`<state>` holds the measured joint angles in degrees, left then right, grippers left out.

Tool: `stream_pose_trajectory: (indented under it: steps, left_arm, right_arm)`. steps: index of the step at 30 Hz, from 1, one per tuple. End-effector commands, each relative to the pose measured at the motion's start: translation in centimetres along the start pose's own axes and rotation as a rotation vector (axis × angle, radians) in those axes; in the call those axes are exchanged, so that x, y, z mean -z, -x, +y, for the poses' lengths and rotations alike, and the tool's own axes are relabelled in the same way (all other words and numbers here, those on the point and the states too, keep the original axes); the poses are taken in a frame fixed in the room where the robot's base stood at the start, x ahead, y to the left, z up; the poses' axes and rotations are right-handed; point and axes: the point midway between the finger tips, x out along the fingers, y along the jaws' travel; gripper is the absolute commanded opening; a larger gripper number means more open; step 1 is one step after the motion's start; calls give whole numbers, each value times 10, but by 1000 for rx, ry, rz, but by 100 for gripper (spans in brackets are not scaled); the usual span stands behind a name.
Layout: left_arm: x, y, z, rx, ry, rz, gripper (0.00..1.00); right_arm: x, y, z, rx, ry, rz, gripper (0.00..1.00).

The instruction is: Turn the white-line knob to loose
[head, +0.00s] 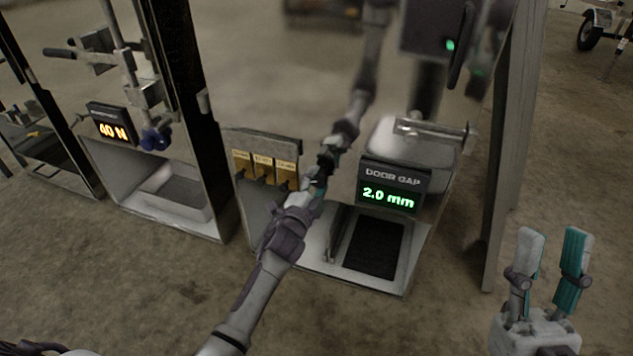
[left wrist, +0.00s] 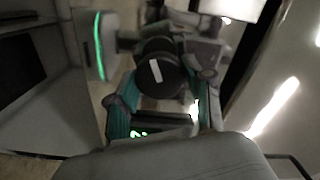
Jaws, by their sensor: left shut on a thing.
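The white-line knob (left wrist: 158,77) is a round black knob with a short white line on its face, seen in the left wrist view. The line is nearly upright there, tilted slightly. My left gripper (left wrist: 160,105) has its teal-padded fingers on both sides of the knob and is shut on it. In the head view my left gripper (head: 322,172) is at the shiny panel, left of the door gap display, and hides the knob. My right gripper (head: 545,262) is open and empty at the lower right, fingers pointing up. I cannot read any loose mark.
The door gap display (head: 388,193) reads 2.0 mm in green. Yellow tags (head: 264,167) hang left of my left gripper. A second display (head: 112,127) reads 40 N in orange beside a blue knob (head: 156,138). A metal bar handle (head: 435,132) sits above the door gap display.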

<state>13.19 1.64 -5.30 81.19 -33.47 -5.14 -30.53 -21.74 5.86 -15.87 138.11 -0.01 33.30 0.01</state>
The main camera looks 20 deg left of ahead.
Motion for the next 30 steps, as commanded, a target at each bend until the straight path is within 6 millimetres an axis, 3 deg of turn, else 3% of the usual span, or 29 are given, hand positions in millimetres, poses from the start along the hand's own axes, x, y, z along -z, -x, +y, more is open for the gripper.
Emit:
stream_pose_trajectory:
  steps: [4, 5, 9, 20, 23, 30]
  left_arm:
    - [-1, 1, 2, -3, -1, -3, 16]
    - [-1, 1, 2, -3, -1, -3, 55]
    - [-1, 0, 1, -3, -2, -2, 76]
    - [-1, 4, 1, -2, -3, -1, 76]
    - [-1, 15, 1, -2, -3, -1, 76]
    - [-1, 66, 2, -4, -2, -1, 76]
  right_arm:
    - [0, 0, 0, 0, 0, 1, 40]
    - [0, 0, 0, 0, 0, 1, 40]
    - [0, 0, 0, 0, 0, 1, 40]
    - [0, 0, 0, 0, 0, -1, 40]
    - [0, 0, 0, 0, 0, -1, 40]
    - [0, 0, 0, 0, 0, 0, 40]
